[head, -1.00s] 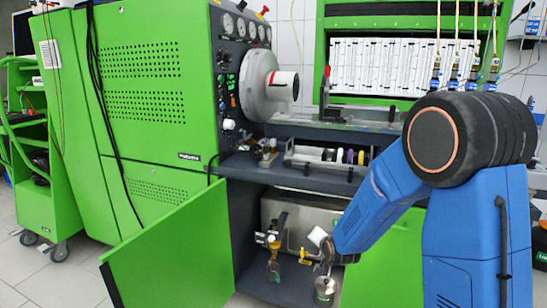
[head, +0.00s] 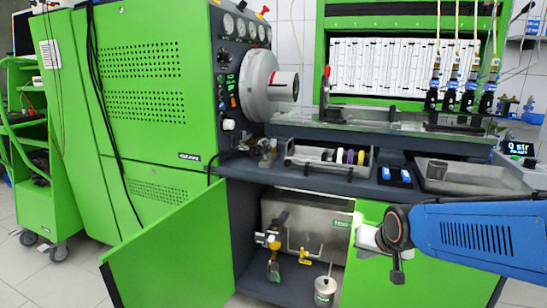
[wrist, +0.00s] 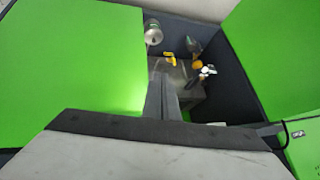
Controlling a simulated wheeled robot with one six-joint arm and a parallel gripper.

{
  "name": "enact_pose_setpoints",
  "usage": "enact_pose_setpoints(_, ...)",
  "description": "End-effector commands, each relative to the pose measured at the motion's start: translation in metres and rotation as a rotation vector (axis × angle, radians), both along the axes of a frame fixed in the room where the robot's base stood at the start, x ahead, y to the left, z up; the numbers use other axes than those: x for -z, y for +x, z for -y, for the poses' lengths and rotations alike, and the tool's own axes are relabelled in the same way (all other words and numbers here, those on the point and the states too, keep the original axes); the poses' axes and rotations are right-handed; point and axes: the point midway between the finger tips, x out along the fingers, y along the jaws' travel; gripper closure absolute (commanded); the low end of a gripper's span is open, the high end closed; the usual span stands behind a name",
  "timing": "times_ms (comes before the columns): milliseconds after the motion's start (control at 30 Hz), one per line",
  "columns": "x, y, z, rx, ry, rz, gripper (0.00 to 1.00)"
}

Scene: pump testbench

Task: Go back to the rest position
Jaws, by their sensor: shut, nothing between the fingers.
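My gripper (head: 397,274) hangs fingers down from my wrist, in front of the right green cabinet door in the head view. In the wrist view its dark fingers (wrist: 164,96) are together with nothing between them. My blue forearm comes in from the right, nearly level. The gripper is to the right of the open lower cabinet and apart from the things in it.
The open left green door (head: 170,250) juts out in front. The lower cabinet holds a metal tank (head: 330,225), a yellow valve handle (head: 305,256) and a silver canister (head: 325,288). A tray of rings (head: 328,160) and blue parts (head: 394,175) lie on the bench above.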

Motion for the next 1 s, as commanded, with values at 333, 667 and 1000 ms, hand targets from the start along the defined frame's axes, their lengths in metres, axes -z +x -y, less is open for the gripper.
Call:
enact_pose_setpoints(333, -0.023, -0.109, 0.024, -0.102, -0.106, -0.102, 1.00)
enact_pose_setpoints(667, -0.027, -0.198, 0.037, -0.191, -0.181, -0.196, 1.00)
enact_pose_setpoints(1000, -0.026, -0.219, 0.040, -0.213, -0.196, -0.221, 1.00)
